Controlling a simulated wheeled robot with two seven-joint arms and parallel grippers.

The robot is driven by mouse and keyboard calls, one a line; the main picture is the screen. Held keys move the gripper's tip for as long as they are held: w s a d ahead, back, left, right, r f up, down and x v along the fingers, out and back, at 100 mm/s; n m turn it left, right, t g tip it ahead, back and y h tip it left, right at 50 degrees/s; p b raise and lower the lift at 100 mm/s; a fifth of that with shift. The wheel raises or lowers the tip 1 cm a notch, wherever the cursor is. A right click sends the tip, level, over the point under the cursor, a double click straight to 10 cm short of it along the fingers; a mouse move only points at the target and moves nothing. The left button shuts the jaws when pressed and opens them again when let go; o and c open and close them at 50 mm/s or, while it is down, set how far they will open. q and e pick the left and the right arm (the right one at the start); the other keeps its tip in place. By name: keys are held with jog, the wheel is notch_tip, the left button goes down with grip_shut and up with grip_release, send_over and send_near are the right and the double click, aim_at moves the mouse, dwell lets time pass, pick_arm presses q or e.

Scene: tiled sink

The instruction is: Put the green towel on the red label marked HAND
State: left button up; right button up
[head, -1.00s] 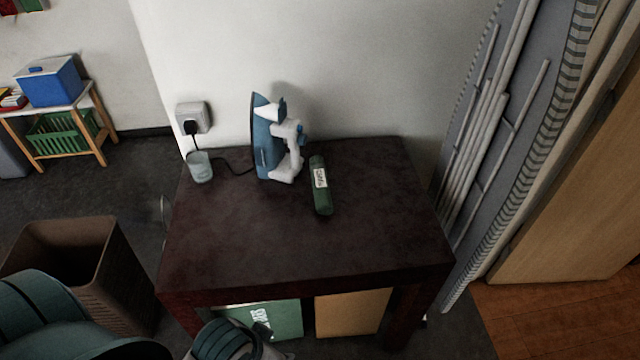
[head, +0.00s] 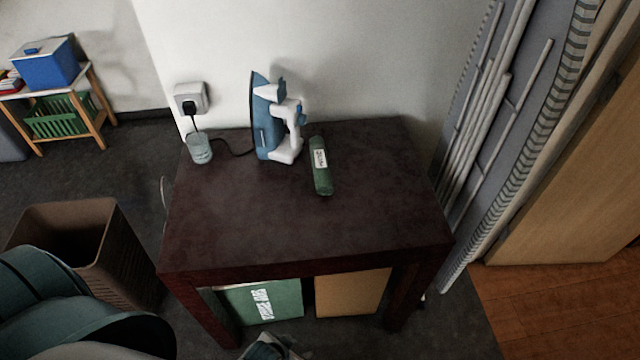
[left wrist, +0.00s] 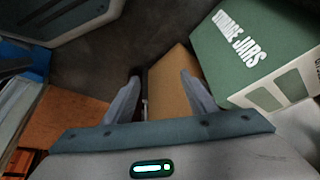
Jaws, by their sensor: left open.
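I see no towel that I can make out for sure and no red label marked HAND in these views. A dark green cylinder (head: 321,182) with a white label lies on the dark table (head: 290,230); I cannot tell whether it is a rolled cloth or a bottle. My left gripper (left wrist: 158,98) is open, with its two fingers apart and nothing seen between them. Only a part of it shows at the bottom edge of the head view (head: 270,348), in front of the table and below its top. My right gripper is not in view.
A green box (head: 262,302) and a tan box (head: 350,294) are under the table. A brown bin (head: 85,250) stands left. The table's front half is clear.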

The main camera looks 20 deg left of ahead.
pick_arm(q)
jog(key=s+f, duration=0.3)
jog(key=f, duration=0.4)
jog(key=s+d+f+t, duration=0.1)
jog(key=s+f, duration=0.2)
jog(key=f, duration=0.4)
jog(key=shift+s+h, duration=0.2)
jog(key=shift+h, duration=0.1)
